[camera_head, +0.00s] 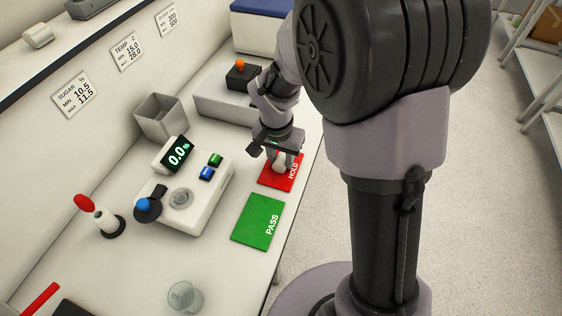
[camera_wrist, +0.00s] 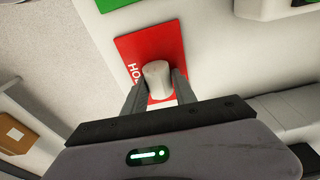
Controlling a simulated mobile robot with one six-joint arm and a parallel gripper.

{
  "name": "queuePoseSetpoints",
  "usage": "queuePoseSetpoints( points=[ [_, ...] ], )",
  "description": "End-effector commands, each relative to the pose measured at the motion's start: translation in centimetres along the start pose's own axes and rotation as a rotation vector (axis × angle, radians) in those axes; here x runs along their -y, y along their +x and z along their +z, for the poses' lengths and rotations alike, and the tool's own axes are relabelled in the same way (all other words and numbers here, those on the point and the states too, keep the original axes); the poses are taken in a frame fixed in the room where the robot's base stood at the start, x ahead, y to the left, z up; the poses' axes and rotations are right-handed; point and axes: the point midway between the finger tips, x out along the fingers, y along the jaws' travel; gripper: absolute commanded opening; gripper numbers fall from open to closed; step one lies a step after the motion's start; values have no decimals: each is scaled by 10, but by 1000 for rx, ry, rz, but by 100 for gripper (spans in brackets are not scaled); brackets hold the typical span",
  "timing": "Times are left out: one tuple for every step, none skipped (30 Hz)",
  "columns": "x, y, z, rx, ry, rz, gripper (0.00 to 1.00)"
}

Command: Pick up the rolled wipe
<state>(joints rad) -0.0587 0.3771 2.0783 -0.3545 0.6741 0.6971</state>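A small white rolled wipe (camera_wrist: 158,78) shows at the red HOLD mat (camera_wrist: 138,45) in the wrist view, with one finger close on each side. My gripper (camera_wrist: 162,82) points down over the mat. Any gap between fingers and wipe is too small to make out. In the head view my gripper (camera_head: 284,160) is low over the red mat (camera_head: 291,182), and the pale wipe (camera_head: 280,164) shows between the fingers, partly hidden by them. Whether the wipe rests on the mat or is just above it is unclear.
A green PASS mat (camera_head: 254,222) lies in front of the red one. A meter (camera_head: 205,188) with display and buttons is to the left. A grey bin (camera_head: 161,119), a red-topped stand (camera_head: 105,219), a clear cup (camera_head: 184,296) and a grey box (camera_head: 218,100) stand around it.

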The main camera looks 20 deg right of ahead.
Motion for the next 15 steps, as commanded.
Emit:
queuePoseSetpoints(
  points=[
    [0, 0, 0, 0, 0, 0, 21],
    [0, 0, 0, 0, 0, 0, 15],
    [0, 0, 0, 0, 0, 0, 7],
    [0, 0, 0, 0, 0, 0, 1],
    [0, 0, 0, 0, 0, 0, 0],
    [0, 0, 0, 0, 0, 0, 0],
    [0, 0, 0, 0, 0, 0, 0],
    [0, 0, 0, 0, 0, 0, 0],
    [0, 0, 0, 0, 0, 0, 0],
    [0, 0, 0, 0, 0, 0, 0],
    [0, 0, 0, 0, 0, 0, 0],
    [0, -1, 0, 0, 0, 0, 0],
    [0, -2, 0, 0, 0, 0, 0],
    [0, -3, 0, -1, 0, 0, 0],
    [0, -6, -1, -1, -1, -1, 0]
  ],
)
